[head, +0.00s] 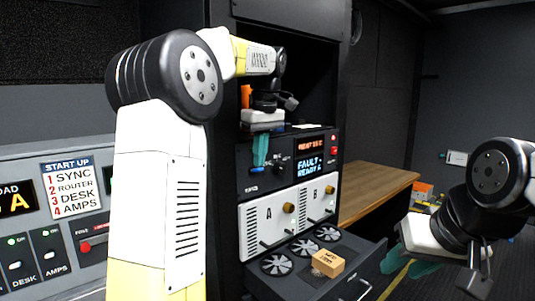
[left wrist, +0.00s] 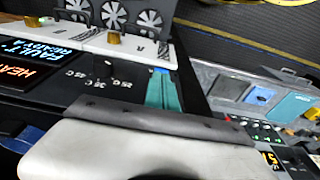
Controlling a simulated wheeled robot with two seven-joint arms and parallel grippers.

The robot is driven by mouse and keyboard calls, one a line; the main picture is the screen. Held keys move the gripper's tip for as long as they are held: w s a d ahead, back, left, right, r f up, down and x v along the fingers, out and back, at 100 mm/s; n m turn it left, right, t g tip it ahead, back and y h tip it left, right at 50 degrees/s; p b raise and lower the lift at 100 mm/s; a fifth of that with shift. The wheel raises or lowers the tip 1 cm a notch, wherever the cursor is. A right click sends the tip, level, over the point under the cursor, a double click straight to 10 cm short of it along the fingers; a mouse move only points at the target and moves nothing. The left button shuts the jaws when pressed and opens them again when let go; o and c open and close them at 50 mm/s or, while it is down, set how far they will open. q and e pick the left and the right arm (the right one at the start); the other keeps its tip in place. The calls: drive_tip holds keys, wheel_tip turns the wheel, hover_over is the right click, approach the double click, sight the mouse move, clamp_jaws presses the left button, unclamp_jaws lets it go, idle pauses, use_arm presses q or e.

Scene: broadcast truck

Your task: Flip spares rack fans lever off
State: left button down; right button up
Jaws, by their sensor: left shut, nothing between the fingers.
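The spares rack's black control panel (head: 284,165) has a red display, a blue-white FAULT/READY display (head: 309,166) and a black knob (head: 280,169), with temperature marks beside it in the left wrist view (left wrist: 104,69). A small blue piece (head: 257,170), possibly the lever, shows at the panel's left, right at the fingertips; which way it is set I cannot tell. My left gripper (head: 260,152) is shut and empty, its teal fingers pointing down at the panel. They also show in the left wrist view (left wrist: 161,90). My right gripper (head: 408,266) is open and empty at the right.
White modules A and B (head: 268,215) with brass knobs sit below the panel. A pulled-out drawer (head: 352,270) holds round fans (head: 277,265) and a small brown box (head: 328,263). A wooden bench (head: 370,188) stands behind at the right. A grey console with a START UP sign (head: 72,188) is at the left.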

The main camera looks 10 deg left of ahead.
use_arm(q)
drive_tip(key=shift+s+d+f+t+y, duration=0.2)
drive_tip(key=shift+t+y, duration=0.1)
drive_tip(key=shift+y, duration=0.1)
drive_tip(key=t+y, duration=0.1)
drive_tip(key=d+f+t+y, duration=0.1)
drive_tip(key=y, duration=0.1)
drive_tip(key=shift+s+f, duration=0.25)
drive_tip(key=shift+s, duration=0.1)
idle(0.4)
drive_tip(key=shift+r, duration=0.15)
drive_tip(key=shift+r, duration=0.65)
drive_tip(key=shift+r, duration=0.1)
